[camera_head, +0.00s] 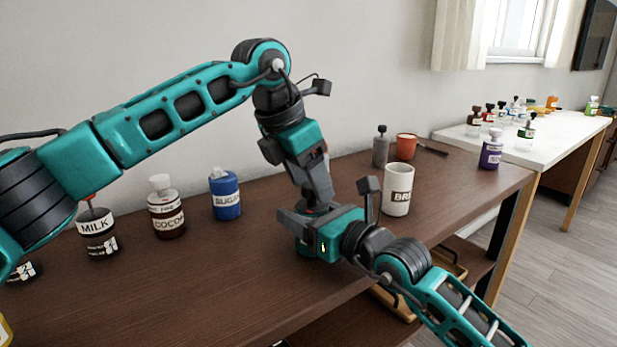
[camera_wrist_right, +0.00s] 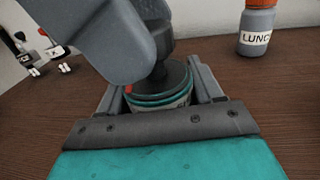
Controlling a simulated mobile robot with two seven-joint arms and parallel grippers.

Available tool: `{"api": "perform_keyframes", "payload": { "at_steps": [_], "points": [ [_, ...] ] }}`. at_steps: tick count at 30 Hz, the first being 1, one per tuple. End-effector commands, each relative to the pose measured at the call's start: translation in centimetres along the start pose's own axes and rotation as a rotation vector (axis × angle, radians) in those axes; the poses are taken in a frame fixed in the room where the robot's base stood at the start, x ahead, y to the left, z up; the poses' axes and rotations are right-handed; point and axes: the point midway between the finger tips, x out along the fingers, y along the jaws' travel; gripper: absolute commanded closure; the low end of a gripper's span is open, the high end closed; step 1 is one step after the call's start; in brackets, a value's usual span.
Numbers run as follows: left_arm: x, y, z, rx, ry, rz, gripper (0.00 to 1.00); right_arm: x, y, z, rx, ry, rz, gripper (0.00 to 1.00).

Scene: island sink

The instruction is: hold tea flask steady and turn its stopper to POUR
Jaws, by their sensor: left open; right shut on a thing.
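The tea flask (camera_wrist_right: 162,100) stands between the fingers of my right gripper (camera_wrist_right: 160,88), which is shut on its body. In the right wrist view its top shows teal and dark rings, with a small red mark at the left. A dark stopper (camera_wrist_right: 157,55) rises from the top. My left gripper (camera_head: 316,196) reaches down from above and is open at the stopper; its grey body covers part of the stopper in the wrist view. In the head view my right gripper (camera_head: 298,218) and left gripper hide most of the flask. The stopper's setting cannot be read.
Milk (camera_head: 97,233), cocoa (camera_head: 167,213) and sugar (camera_head: 225,194) containers stand left of the grippers. A white labelled canister (camera_head: 397,190), a grey bottle (camera_head: 380,148) and an orange cup (camera_head: 405,147) stand right. A LUNCH jar (camera_wrist_right: 256,30) shows in the wrist view. The front tabletop is clear.

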Motion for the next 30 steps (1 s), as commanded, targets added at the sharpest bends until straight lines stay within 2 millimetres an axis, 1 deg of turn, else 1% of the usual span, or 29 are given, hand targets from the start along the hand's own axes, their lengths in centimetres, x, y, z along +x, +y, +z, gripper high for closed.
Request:
{"api": "perform_keyframes", "payload": {
  "at_steps": [5,21,23,30],
  "points": [
    [0.01,-0.01,0.00,0.000,0.000,0.000,0.37,0.00,0.01,-0.05,0.001,0.001,0.000,0.69],
    [-0.03,-0.01,0.01,0.000,0.000,0.000,0.88,0.01,0.01,-0.04,0.001,0.001,0.000,0.69],
    [-0.04,0.00,0.01,0.000,0.000,0.000,0.93,0.00,0.01,-0.04,0.001,0.001,0.000,0.69],
    [-0.05,0.02,0.02,0.020,0.001,-0.008,0.94,0.01,0.01,-0.03,0.001,0.001,0.000,0.69]
  ]
}}
